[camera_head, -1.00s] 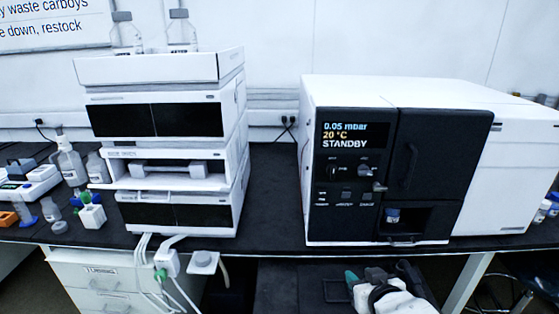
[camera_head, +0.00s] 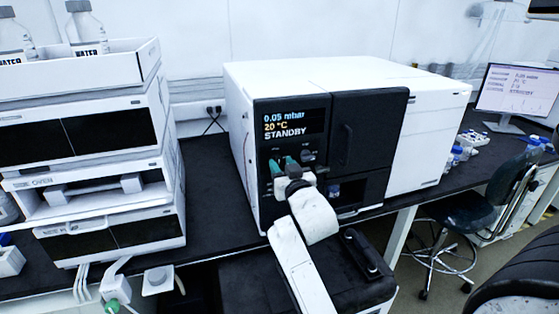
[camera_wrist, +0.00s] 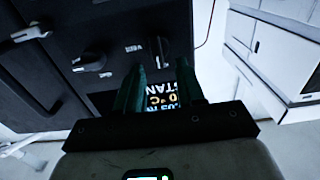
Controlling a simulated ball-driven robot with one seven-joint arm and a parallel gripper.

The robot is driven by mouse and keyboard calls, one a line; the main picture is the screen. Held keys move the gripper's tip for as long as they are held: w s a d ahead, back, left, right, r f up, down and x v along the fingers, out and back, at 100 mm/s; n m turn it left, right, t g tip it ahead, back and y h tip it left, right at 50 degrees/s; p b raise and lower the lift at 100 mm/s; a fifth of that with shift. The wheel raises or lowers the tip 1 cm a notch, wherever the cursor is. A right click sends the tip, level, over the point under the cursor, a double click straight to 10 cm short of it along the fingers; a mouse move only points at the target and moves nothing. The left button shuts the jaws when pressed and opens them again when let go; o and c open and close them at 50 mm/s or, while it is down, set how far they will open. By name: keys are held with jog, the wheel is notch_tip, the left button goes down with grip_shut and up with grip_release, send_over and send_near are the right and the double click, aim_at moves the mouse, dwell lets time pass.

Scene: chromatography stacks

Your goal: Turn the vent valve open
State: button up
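The white and black instrument (camera_head: 345,85) has a dark front panel with a display reading 0.05 mbar, 20 °C, STANDBY. The wrist view shows a black knob (camera_wrist: 163,51) on this panel, a grey-handled knob (camera_wrist: 96,62) beside it and another grey handle (camera_wrist: 32,32) farther left. My gripper (camera_head: 284,164) is in front of the panel, just below the display. In the wrist view its green fingers (camera_wrist: 159,70) are apart, with nothing between them, near the black knob. Contact cannot be told.
A stack of white modules (camera_head: 90,130) with water bottles on top stands left of the instrument. Bare dark bench (camera_head: 208,190) lies between them. A monitor (camera_head: 518,90) stands at the far right, and a stool (camera_head: 450,225) is on the floor.

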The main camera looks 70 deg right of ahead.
jog(key=shift+x, duration=1.05)
jog(key=shift+s, duration=0.1)
jog(key=c, duration=0.7)
jog(key=shift+o, duration=0.2)
